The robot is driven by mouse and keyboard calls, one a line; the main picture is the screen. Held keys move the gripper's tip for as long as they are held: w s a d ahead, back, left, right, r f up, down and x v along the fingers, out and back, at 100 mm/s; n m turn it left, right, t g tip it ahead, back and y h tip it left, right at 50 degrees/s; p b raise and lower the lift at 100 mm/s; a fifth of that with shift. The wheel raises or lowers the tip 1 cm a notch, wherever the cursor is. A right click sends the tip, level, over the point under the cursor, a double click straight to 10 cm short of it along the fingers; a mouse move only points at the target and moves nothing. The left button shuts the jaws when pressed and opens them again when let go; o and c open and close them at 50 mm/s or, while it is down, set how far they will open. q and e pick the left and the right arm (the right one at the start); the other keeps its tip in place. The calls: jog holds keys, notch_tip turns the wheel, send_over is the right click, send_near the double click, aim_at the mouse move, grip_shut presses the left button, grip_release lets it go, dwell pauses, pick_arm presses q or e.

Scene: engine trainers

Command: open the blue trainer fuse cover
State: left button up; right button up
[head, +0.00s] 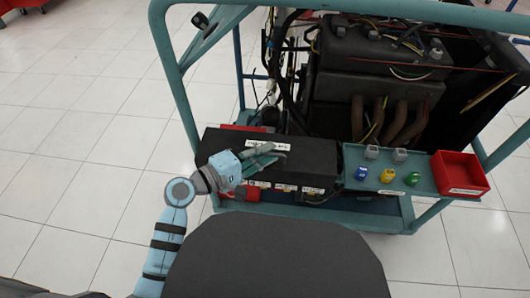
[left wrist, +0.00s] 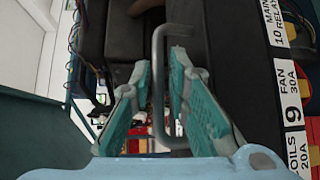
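The fuse cover (head: 312,157) is the black lid of a long box on the front of the blue-green trainer frame (head: 164,43); it looks closed. It also shows as a dark surface in the left wrist view (left wrist: 238,50). A grey bar handle (left wrist: 158,90) stands between the fingers of my left gripper (left wrist: 160,62). The fingers are open on either side of it, and I cannot tell whether either touches it. In the head view my left gripper (head: 276,154) lies over the lid and hides part of it. My right gripper is not in view.
Fuse labels (left wrist: 292,90) run along the box front. To its right, a tray (head: 350,183) carries several coloured pieces and a red bin (head: 459,172). The engine block (head: 375,60) with cables stands behind. The tiled floor (head: 85,140) at left is clear.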

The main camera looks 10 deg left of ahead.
pick_arm(q)
grip_shut()
jog(key=shift+r, duration=0.15)
